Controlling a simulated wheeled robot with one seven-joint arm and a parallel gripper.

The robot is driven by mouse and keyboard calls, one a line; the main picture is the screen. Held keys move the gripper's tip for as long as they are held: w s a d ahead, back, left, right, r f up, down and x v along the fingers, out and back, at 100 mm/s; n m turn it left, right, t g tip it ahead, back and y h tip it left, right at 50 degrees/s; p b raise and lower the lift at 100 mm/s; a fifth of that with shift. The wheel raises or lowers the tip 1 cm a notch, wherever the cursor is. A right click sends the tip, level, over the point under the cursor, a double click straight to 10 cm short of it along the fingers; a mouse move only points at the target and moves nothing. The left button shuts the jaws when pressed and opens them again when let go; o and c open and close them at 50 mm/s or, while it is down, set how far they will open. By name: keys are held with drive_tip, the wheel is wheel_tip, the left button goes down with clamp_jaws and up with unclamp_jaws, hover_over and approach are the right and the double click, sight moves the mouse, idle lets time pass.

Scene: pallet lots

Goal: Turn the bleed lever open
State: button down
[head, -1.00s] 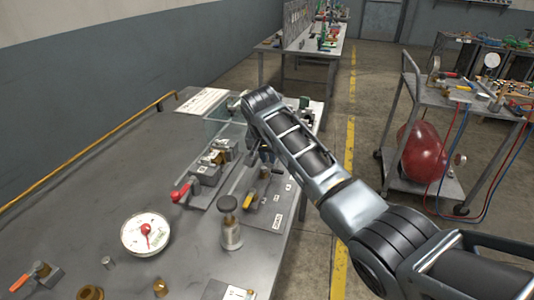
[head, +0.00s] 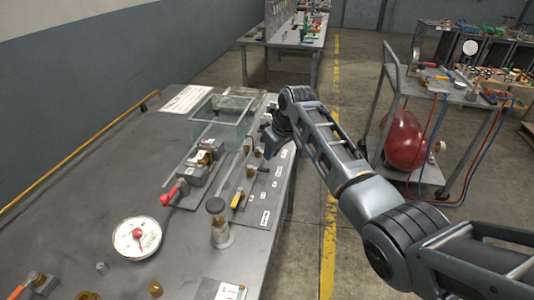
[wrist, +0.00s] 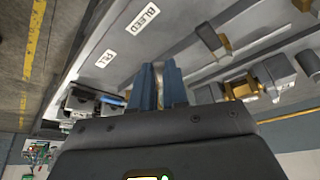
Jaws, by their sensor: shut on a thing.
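My gripper (wrist: 160,85) is shut, its two blue-grey fingers close together with a pale sliver between them. It is closed on what I take to be the bleed lever, which the fingers almost wholly hide. In the head view my gripper (head: 268,142) is low over the far right part of the valve panel (head: 262,200), beside the glass tank. A BLEED label (wrist: 145,17) and a FILL label (wrist: 107,57) show on the panel in the wrist view. The lever's angle cannot be told.
A glass tank (head: 222,113) stands just left of my gripper. A red-handled valve (head: 170,196), a yellow lever (head: 237,199), a metal pump cylinder (head: 221,237) and a dial gauge (head: 137,237) are nearer. A cart (head: 440,98) stands to the right across a clear aisle.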

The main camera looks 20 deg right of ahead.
drive_tip(key=d+n+b, duration=0.1)
drive_tip(key=n+b, duration=0.1)
drive_tip(key=w+d+n+y+b, duration=0.1)
drive_tip(key=n, duration=0.1)
drive_tip(key=shift+w+f+g+b, duration=0.2)
drive_tip(key=shift+g+b, duration=0.15)
drive_tip(key=shift+g, duration=0.05)
drive_tip(key=shift+w+d+r+n+g+y+b, duration=0.15)
drive_tip(key=shift+w+d+n+y+b, duration=0.15)
drive_tip(key=shift+n+b, duration=0.4)
drive_tip(key=shift+w+d+n+g+y+b, duration=0.15)
drive_tip(key=shift+n+y+b, duration=0.15)
drive_tip(key=shift+n+b, duration=0.4)
drive_tip(key=shift+r, duration=0.1)
drive_tip(key=c, duration=1.1)
unclamp_jaws()
drive_tip(key=shift+v, duration=3.85)
